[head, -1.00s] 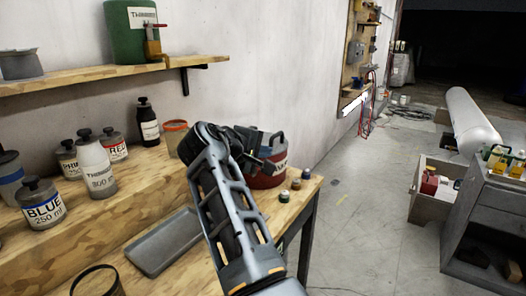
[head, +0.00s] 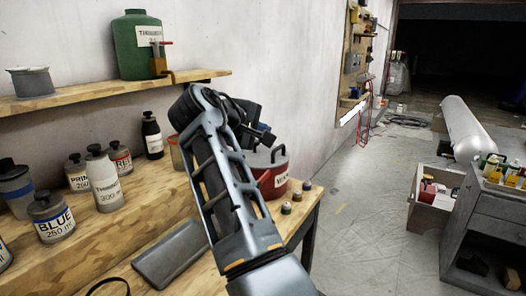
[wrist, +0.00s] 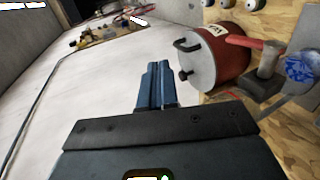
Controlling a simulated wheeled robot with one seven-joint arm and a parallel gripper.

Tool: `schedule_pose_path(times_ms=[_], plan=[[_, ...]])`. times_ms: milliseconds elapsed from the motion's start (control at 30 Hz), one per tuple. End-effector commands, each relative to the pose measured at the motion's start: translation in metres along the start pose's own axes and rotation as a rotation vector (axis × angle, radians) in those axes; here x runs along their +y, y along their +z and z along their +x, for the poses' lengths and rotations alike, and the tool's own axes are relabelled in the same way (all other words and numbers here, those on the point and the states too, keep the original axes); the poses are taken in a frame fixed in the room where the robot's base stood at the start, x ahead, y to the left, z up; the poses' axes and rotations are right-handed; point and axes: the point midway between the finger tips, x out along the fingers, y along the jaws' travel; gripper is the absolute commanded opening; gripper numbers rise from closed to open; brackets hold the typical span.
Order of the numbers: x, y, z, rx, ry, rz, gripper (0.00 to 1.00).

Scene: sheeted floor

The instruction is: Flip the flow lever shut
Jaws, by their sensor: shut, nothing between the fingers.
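A green thinner container (head: 138,45) stands on the wall shelf at the upper left in the head view. Its brass tap (head: 158,66) hangs at the shelf's front edge, with a small red lever (head: 163,43) on top. The lever's exact angle is too small to tell. My gripper (head: 268,136) is right of and below the tap, well apart from it, partly hidden behind my arm. In the wrist view its fingers (wrist: 156,84) are shut together and empty. I cannot identify the tap in the wrist view.
A red lidded pot (head: 275,180) stands behind my arm on the workbench; it also shows in the wrist view (wrist: 222,55). Small bottles, including a blue-labelled one (head: 52,217), stand at left. A grey tray (head: 170,252) lies in front.

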Motion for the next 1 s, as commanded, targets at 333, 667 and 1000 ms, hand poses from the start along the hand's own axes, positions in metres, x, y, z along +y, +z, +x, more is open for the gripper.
schedule_pose_path(times_ms=[333, 667, 1000], plan=[[0.029, 0.0, -0.021, -0.001, 0.0, 0.0, 0.0], [0.03, 0.0, -0.022, -0.001, -0.001, 0.0, 0.0], [-0.057, 0.025, 0.024, 0.077, -0.009, 0.012, 0.0]])
